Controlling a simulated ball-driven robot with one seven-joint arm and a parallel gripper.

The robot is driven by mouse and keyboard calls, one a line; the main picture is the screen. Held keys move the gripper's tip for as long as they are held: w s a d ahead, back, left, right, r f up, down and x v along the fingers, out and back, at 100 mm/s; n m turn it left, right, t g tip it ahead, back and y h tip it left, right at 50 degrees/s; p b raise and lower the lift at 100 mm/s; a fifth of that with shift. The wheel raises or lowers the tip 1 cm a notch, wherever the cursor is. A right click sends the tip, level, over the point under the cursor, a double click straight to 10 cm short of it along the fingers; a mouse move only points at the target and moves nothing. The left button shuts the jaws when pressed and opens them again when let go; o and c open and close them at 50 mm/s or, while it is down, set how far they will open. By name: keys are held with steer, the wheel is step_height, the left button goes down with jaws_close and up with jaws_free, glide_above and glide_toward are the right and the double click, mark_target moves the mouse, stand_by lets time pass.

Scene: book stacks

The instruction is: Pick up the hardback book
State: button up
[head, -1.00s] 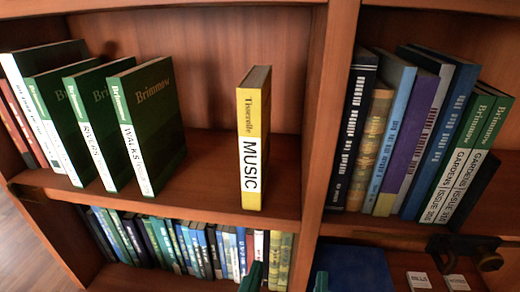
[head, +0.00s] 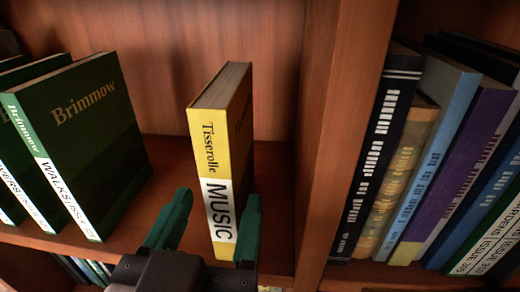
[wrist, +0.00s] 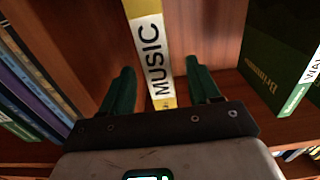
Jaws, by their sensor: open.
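A yellow hardback book (head: 212,165) with "Tisserolle" and "MUSIC" on its spine stands upright and alone on the shelf, spine toward me. My gripper (head: 210,222) is open in front of its lower spine, one green finger on each side of it in the picture. In the wrist view the same book (wrist: 150,50) shows between the two open fingers (wrist: 157,85). I cannot tell whether the fingertips reach past the spine. Nothing is held.
Green "Brimmow" books (head: 90,145) stand to the left with a gap of free shelf. A wooden divider (head: 345,130) rises to the right. Beyond it a row of leaning books (head: 375,160) fills the neighbouring bay. More books stand on the shelf below.

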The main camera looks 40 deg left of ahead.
steer(key=shift+b+x, duration=0.5)
steer(key=shift+x, duration=2.5)
steer(key=shift+r, duration=0.1)
jaws_close()
